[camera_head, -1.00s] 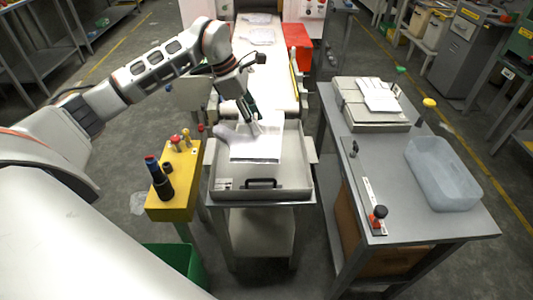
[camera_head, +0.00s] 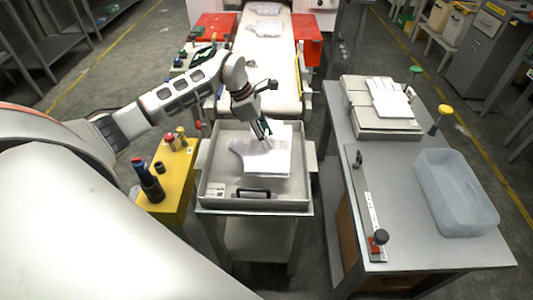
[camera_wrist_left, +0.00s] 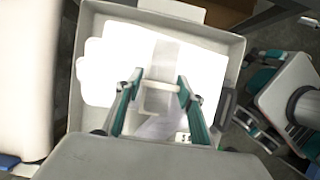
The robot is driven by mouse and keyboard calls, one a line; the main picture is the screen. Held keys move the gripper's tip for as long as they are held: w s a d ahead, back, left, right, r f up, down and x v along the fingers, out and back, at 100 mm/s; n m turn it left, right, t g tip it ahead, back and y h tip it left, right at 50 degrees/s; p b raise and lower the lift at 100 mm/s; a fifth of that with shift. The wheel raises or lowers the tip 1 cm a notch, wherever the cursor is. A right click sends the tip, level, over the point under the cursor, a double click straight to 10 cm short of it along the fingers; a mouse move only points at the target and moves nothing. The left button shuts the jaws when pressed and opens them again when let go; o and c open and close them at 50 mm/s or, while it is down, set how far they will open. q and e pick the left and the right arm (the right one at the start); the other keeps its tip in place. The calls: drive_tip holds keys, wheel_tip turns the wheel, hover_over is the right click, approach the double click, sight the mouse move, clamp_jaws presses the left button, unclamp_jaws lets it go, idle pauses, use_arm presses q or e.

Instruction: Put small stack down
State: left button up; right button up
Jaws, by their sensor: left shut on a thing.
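A small stack (camera_head: 266,164) of flat white film gloves is inside the grey tray (camera_head: 297,190), at or just above its floor; I cannot tell if it touches. My left gripper (camera_head: 262,136) points down over the stack's far part and is shut on it. In the left wrist view, the stack (camera_wrist_left: 205,70) is bright white, and the left gripper's teal fingers (camera_wrist_left: 157,92) sit either side of a pale glove part. What looks like my right gripper (camera_wrist_left: 268,102) shows at that view's right edge; its jaw state is unclear.
A white conveyor (camera_head: 262,75) with film gloves lies behind the tray. The right table (camera_head: 400,195) holds a glove pile on a box (camera_head: 385,120), a clear bin (camera_head: 455,190) and a lever device (camera_head: 372,215).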

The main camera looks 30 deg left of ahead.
use_arm(q)
wheel_tip(320, 180, down, 4)
wheel_tip(320, 180, down, 3)
drive_tip(key=shift+f, duration=0.5)
drive_tip(key=shift+w, duration=0.1)
use_arm(e)
drive_tip(key=shift+w+d, duration=0.15)
drive_tip(key=shift+w, duration=0.15)
drive_tip(key=shift+r, duration=0.1)
use_arm(q)
drive_tip(key=shift+f+b, duration=0.1)
drive_tip(key=shift+b, duration=0.2)
drive_tip(key=o, duration=1.1)
